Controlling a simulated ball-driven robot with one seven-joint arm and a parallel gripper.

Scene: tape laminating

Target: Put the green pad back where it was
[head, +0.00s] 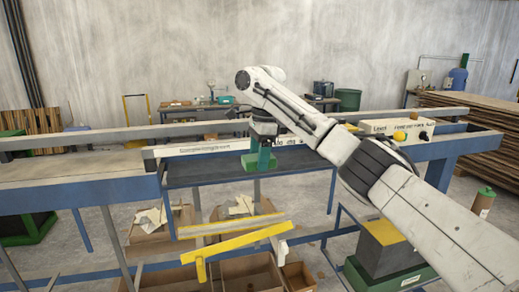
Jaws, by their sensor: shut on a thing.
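The green pad (257,163) is a small green block with a taller part, in the middle of the head view. It is at the dark bench surface (205,174); I cannot tell whether it rests on it or hangs just above. My gripper (263,142) points down from the end of my white arm and is shut on the green pad from above. The fingertips are small and dark, and partly hidden against the pad.
A long rail (200,148) runs behind the bench surface. A control box (405,131) with knobs stands at the right. Yellow bars (235,244) and open cardboard boxes (247,268) are below the front edge. The dark surface left of the pad is clear.

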